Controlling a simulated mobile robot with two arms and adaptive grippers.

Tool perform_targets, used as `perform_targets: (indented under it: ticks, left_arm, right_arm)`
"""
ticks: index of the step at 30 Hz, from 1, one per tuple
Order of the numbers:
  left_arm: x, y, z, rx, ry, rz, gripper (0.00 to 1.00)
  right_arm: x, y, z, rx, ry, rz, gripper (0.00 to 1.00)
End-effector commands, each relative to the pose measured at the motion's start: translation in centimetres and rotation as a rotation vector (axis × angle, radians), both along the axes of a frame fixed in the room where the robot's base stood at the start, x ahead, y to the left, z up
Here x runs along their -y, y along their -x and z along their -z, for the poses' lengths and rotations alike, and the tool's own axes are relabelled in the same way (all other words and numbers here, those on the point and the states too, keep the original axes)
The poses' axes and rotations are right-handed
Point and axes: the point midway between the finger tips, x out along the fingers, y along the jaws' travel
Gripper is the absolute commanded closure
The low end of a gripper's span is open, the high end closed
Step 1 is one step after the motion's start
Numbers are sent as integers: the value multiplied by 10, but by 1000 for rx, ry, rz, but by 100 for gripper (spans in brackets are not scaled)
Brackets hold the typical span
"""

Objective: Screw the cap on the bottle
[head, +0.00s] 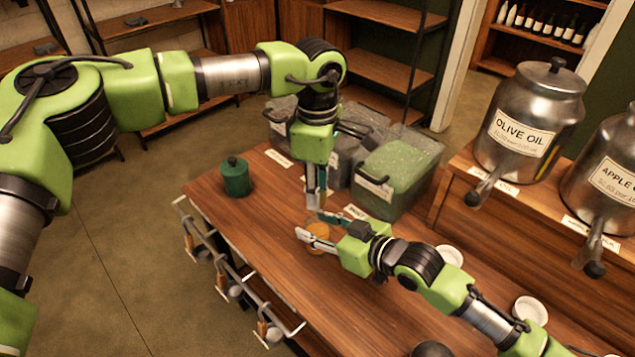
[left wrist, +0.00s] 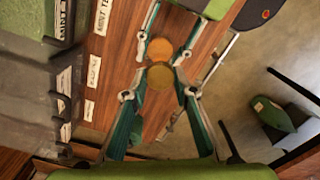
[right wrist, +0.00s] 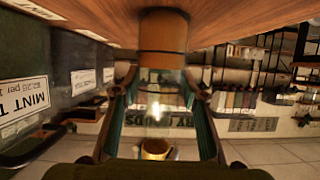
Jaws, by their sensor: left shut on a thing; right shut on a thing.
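The bottle is clear glass with amber-brown content at one end; in the right wrist view its glass (right wrist: 162,85) stands between the fingers of my right gripper (right wrist: 162,78). In the head view the orange bottle (head: 318,246) shows by my right gripper (head: 318,232) over the table. A round gold cap (left wrist: 160,76) sits between the fingertips of my left gripper (left wrist: 159,94), shut on it above the bottle. The bottle shows as an orange disc (left wrist: 160,48) beside it. The gold cap (right wrist: 155,149) also lies in line with the bottle. Whether they touch cannot be told.
The wooden table (head: 245,215) carries a dark green canister (head: 236,177) at left, clear bins (head: 400,165) behind and small white dishes (head: 530,309) at right. Metal dispensers (head: 528,120) stand on a raised shelf. Scoops hang along the front edge.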

Motion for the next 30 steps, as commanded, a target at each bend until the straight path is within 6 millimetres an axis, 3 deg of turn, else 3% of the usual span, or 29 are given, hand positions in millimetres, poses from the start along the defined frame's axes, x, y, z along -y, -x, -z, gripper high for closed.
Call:
perform_targets:
  ticks: [13, 23, 30]
  left_arm:
    - [0, 0, 0, 1, 0, -1, 81]
    - [0, 0, 16, 0, 0, -1, 81]
    - [0, 0, 17, 1, 0, -1, 81]
  right_arm:
    - [0, 0, 0, 0, 0, 0, 99]
    - [0, 0, 0, 0, 0, 0, 99]
    - [0, 0, 0, 0, 0, 0, 99]
